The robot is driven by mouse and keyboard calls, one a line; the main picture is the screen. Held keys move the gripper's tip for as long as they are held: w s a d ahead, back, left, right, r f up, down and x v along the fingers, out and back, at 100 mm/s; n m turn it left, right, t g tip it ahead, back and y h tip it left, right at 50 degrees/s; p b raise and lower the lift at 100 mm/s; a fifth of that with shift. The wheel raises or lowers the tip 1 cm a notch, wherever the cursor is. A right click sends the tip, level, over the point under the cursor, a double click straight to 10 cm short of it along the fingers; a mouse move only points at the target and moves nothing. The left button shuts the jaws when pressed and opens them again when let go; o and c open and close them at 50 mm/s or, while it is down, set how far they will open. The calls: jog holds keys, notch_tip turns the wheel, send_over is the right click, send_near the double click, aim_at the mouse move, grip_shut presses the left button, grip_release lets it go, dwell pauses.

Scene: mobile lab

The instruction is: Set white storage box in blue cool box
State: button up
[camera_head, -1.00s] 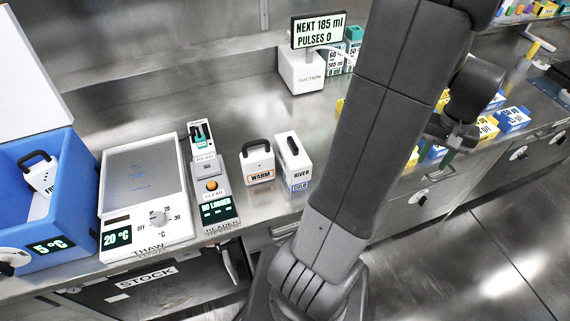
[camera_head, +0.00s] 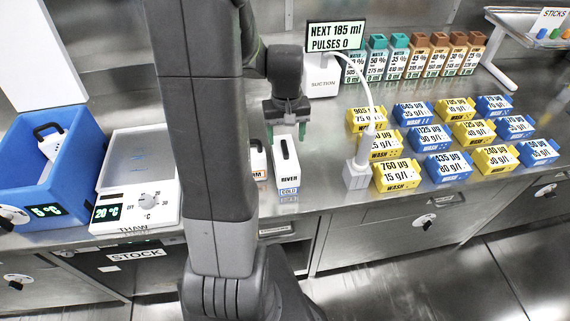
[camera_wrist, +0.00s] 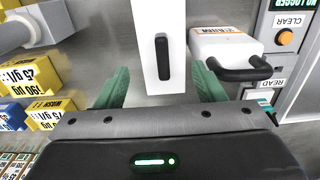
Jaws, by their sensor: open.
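A white storage box (camera_head: 286,170) with a black handle, marked RIVER and COLD, stands upright on the steel bench. A second white box (camera_head: 257,162), marked WARM, is beside it, mostly behind my arm. My gripper (camera_head: 287,131) is open and empty at the RIVER box. In the wrist view, the RIVER box (camera_wrist: 148,60) shows ahead between the green fingers of my gripper (camera_wrist: 160,84), and the WARM box (camera_wrist: 222,45) is to the right. The blue cool box (camera_head: 45,196), reading 5 °C, is open at the far left and holds another white box (camera_head: 52,146) with a black handle.
A THAW plate (camera_head: 138,165) stands between the cool box and my arm. The suction unit (camera_head: 322,82) is behind my gripper, its hose running to a white nozzle piece (camera_head: 356,175). Blue and yellow wash boxes (camera_head: 449,166) fill the bench to the right. Bottles (camera_head: 418,62) line the back.

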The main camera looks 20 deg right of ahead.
aim_at(285, 146)
notch_tip(285, 146, down, 4)
jog(key=shift+w+a+f, duration=0.1)
jog(key=shift+a, duration=0.05)
jog(key=shift+f+p, duration=0.75)
jog(key=shift+f, duration=2.2)
jog(key=c, duration=0.9)
jog(key=shift+r, duration=0.1)
